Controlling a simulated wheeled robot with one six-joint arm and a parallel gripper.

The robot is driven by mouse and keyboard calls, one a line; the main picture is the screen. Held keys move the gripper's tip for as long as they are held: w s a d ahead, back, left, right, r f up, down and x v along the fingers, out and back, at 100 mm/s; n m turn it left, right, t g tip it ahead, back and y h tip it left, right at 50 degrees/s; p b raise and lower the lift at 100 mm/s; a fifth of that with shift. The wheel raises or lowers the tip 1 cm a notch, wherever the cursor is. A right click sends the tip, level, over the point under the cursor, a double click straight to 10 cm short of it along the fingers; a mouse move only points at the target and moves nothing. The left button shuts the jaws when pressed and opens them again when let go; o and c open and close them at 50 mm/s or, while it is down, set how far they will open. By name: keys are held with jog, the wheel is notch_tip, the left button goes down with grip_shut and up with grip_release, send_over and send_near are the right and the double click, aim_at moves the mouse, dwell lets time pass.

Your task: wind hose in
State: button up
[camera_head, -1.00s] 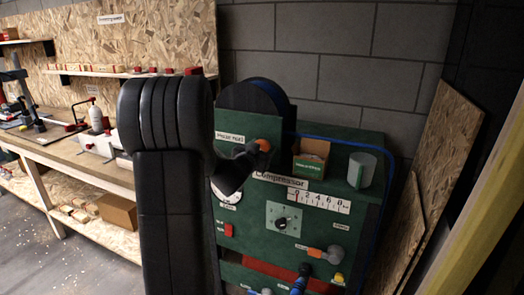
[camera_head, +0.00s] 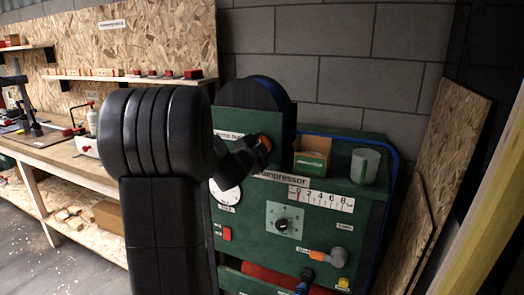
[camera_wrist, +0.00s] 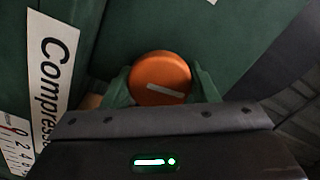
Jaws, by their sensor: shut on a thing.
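A dark round hose reel (camera_head: 283,92) with blue on its rim stands at the top back of the green compressor cabinet (camera_head: 250,240). A green panel with a partly covered label stands in front of the reel. My gripper (camera_head: 259,149) is at an orange round knob (camera_head: 265,142) in front of this panel. In the wrist view the orange knob (camera_wrist: 160,72) sits between the fingers of my gripper (camera_wrist: 162,88), which is shut on it. What the knob is mounted on is hidden. A blue hose (camera_head: 393,200) shows along the cabinet's right edge.
A cardboard box (camera_head: 312,155) and a pale green cylinder (camera_head: 365,166) stand on the cabinet's top. A dial (camera_head: 286,224), an orange-and-grey valve handle (camera_head: 336,256) and a red switch (camera_head: 227,234) are on its front. A workbench (camera_head: 55,157) is at left; boards lean at right.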

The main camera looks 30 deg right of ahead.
jog(key=shift+f+m, duration=0.1)
jog(key=shift+m, duration=0.5)
jog(key=shift+b, duration=0.3)
jog(key=o, duration=1)
jog(key=v, duration=1.3)
jog(key=shift+s+a, duration=0.25)
jog(key=shift+a, duration=0.1)
jog(key=x, duration=1.4)
jog(key=shift+s, duration=0.1)
